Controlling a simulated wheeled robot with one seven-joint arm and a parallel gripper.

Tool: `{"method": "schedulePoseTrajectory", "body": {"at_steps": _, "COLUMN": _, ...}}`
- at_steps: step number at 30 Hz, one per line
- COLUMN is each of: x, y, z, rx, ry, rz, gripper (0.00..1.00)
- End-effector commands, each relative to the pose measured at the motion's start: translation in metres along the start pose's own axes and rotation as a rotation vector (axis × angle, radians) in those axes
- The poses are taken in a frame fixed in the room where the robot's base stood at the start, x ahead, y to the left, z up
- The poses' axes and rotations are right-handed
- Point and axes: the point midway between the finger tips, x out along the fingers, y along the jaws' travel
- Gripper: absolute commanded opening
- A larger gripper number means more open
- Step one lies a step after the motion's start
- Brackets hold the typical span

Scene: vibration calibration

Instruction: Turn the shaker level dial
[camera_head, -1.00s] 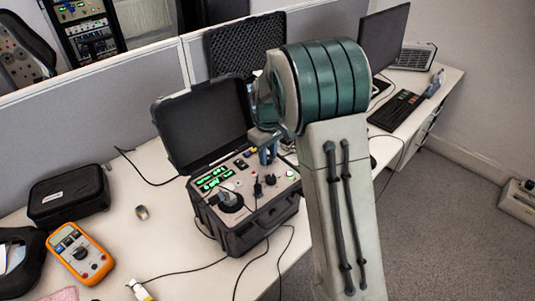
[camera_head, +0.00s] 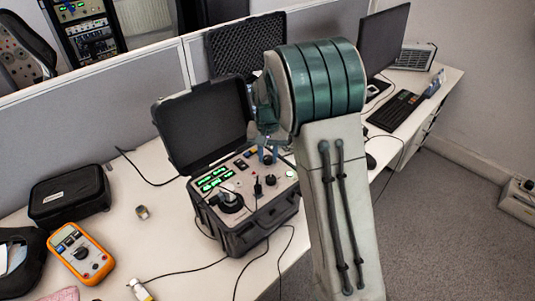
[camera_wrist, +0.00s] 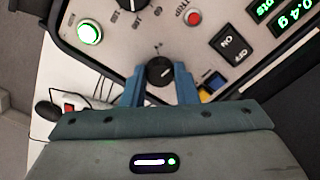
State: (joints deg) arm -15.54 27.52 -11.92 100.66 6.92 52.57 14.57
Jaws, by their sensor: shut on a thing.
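The shaker unit is an open black case (camera_head: 245,240) with a light control panel on the desk. In the wrist view, a small black dial (camera_wrist: 160,72) stands on that panel between the blue fingertips of my gripper (camera_wrist: 160,86). The gripper is shut on this dial. In the head view my gripper (camera_head: 268,152) reaches down at the back of the panel, and my arm partly hides it. A larger black knob (camera_wrist: 133,4) is cut off by the top edge of the wrist view. I cannot read a label that names the held dial.
Near the fingers are a lit green button (camera_wrist: 89,32), a red trip button (camera_wrist: 193,18) and an on/off rocker switch (camera_wrist: 230,42). Green displays (camera_head: 213,178) glow on the panel. The case lid (camera_head: 203,123) stands open behind. An orange multimeter (camera_head: 82,253) lies left.

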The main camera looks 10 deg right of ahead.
Motion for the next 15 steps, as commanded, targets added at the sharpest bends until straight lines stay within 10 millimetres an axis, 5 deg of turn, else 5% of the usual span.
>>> {"method": "schedulePoseTrajectory", "body": {"at_steps": 15, "x": -0.0023, "y": -0.0002, "z": -0.001, "rx": 0.489, "ry": 0.003, "rz": -0.001, "gripper": 0.04}}
